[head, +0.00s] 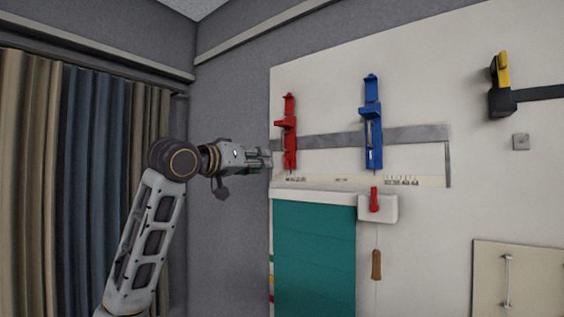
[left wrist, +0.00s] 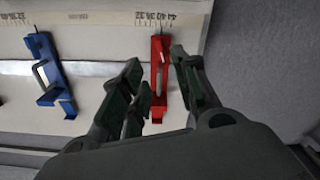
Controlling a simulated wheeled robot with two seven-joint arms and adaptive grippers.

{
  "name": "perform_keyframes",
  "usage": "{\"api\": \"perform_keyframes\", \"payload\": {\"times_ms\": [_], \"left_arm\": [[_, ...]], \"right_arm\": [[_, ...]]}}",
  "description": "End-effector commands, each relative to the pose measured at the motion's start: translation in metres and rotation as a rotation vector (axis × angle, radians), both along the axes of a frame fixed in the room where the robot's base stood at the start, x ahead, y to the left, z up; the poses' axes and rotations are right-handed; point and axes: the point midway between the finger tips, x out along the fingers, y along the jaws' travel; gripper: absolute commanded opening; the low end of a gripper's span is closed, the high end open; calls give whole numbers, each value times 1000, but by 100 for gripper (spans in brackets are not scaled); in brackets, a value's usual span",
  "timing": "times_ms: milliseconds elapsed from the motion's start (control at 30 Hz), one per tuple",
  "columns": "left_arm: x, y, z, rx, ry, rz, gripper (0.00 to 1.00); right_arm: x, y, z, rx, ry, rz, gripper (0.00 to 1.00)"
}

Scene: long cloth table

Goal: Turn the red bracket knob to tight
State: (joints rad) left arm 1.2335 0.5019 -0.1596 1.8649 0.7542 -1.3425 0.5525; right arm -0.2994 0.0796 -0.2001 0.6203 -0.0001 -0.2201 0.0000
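The red bracket (head: 289,130) is fixed upright on the white wall board, across a grey strip. Its knob is too small to make out clearly. My left gripper (head: 266,158) is just left of the bracket's lower part in the head view. In the left wrist view the red bracket (left wrist: 160,68) appears upside down between the spread fingers of my left gripper (left wrist: 157,60). The gripper is open and holds nothing; contact with the bracket cannot be told. My right gripper is not in view.
A blue bracket (head: 371,120) stands to the right of the red one. Below hang a teal blind (head: 314,250), a white box with a red lever (head: 374,200) and a wooden cord pull (head: 376,264). A black and yellow fixture (head: 500,88) is at upper right. Curtains (head: 85,150) hang left.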

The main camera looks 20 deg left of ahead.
Motion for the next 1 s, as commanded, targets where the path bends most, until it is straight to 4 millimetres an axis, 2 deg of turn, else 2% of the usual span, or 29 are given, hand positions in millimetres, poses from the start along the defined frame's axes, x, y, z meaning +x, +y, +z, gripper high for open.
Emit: {"api": "perform_keyframes", "payload": {"times_ms": [600,800,1000], "left_arm": [[76,-28,2,-1,3,-2,30],[92,-34,2,0,1,0,30],[100,-36,0,0,1,0,30]], "right_arm": [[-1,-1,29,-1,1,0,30],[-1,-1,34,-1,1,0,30],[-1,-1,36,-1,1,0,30]]}}
